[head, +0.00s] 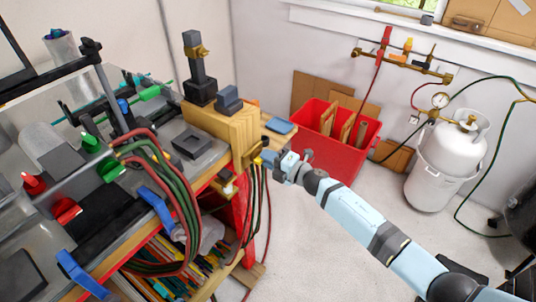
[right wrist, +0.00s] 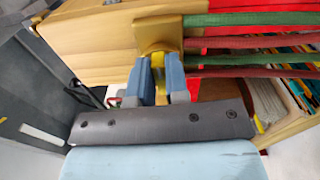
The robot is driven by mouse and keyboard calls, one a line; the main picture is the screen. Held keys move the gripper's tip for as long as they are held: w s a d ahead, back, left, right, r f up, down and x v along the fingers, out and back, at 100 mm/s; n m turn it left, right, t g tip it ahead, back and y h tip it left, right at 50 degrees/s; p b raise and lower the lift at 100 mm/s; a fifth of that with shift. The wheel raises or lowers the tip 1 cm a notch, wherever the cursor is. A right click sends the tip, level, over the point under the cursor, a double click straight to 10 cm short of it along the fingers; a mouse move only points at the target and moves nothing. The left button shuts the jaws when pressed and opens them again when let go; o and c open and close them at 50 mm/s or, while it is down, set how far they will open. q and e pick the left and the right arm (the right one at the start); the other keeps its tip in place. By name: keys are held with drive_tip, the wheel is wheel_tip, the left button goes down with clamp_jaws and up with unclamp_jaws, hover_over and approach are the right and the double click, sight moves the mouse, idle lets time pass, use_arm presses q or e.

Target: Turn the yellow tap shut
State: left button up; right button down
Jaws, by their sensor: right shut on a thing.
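The yellow tap (right wrist: 157,61) shows as a small yellow piece between my right gripper's fingers in the right wrist view. It sits on a brass block (right wrist: 160,33) at the bench edge, where red and green hoses join. In the head view a small bit of yellow (head: 267,156) shows at the fingertips. My right gripper (head: 268,160) reaches in from the lower right and is shut on the yellow tap; its two blue-grey fingers (right wrist: 160,72) stand on either side of it. The fingers hide most of the tap, so its exact angle is unclear. My left gripper is not in view.
Red and green hoses (head: 178,190) hang along the bench front, close to my right gripper. A red crate (head: 335,160) stands behind it. A white gas cylinder (head: 455,145) stands at right, below a wall pipe with several taps (head: 403,62).

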drive_tip(key=shift+f+m, duration=0.1)
drive_tip(key=shift+m, duration=0.4)
drive_tip(key=c, duration=1.1)
unclamp_jaws()
drive_tip(key=shift+d, duration=0.1)
drive_tip(key=shift+b+v, duration=0.35)
drive_tip(key=shift+v, duration=6.5)
